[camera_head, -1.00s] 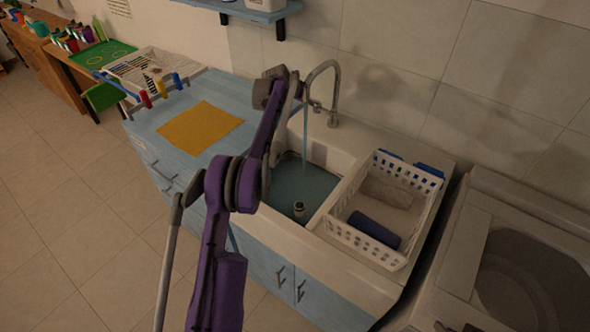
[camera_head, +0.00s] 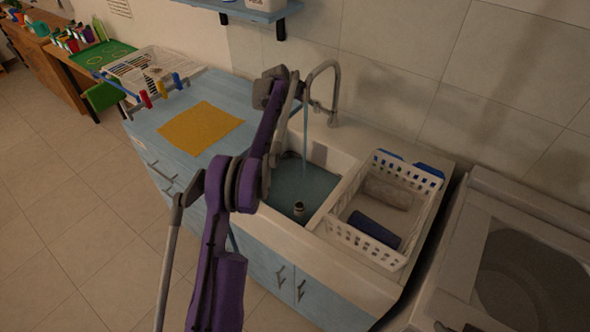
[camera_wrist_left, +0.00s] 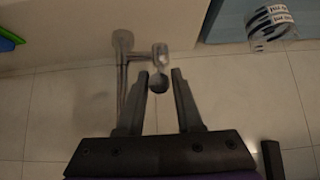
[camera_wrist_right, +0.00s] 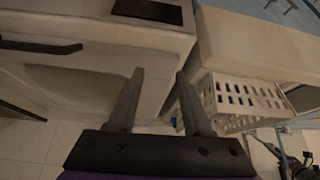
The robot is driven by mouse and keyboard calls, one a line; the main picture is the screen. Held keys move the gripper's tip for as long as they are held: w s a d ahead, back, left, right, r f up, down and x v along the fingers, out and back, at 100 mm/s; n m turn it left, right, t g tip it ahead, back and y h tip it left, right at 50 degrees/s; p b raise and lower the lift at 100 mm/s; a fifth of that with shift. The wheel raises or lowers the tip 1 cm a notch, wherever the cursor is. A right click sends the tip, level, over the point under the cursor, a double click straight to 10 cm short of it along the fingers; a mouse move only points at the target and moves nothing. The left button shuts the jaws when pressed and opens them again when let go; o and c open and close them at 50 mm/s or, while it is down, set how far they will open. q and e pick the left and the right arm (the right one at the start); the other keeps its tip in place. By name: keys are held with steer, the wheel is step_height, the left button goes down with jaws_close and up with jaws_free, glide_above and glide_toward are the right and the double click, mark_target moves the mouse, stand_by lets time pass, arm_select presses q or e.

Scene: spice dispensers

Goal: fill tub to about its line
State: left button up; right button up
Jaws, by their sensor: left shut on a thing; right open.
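The sink tub (camera_head: 328,157) is a white basin with blue-tinted water (camera_head: 300,184) in it. A thin stream (camera_head: 305,140) falls from the grey curved tap (camera_head: 337,90) into the water. A small pale post with a dark top (camera_head: 298,207) stands up out of the water. I cannot make out a fill line. My left arm reaches over the sink to the tap; its gripper is hidden in the head view. In the left wrist view my left gripper (camera_wrist_left: 163,76) is shut on a dark round tap knob (camera_wrist_left: 158,83). My right gripper (camera_wrist_right: 155,80) is open and empty.
A white basket (camera_head: 413,222) with blue and grey rolled items stands right of the sink. A blue counter with a yellow mat (camera_head: 200,127) lies left. A white appliance (camera_head: 525,265) is at the right. The right wrist view shows the basket (camera_wrist_right: 245,100) beyond my fingers.

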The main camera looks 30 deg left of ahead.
stand_by(0.4)
arm_select(q)
steer(key=shift+s+f, duration=0.15)
steer(key=shift+f, duration=0.05)
arm_select(e)
steer(key=shift+f, duration=0.1)
stand_by(2.2)
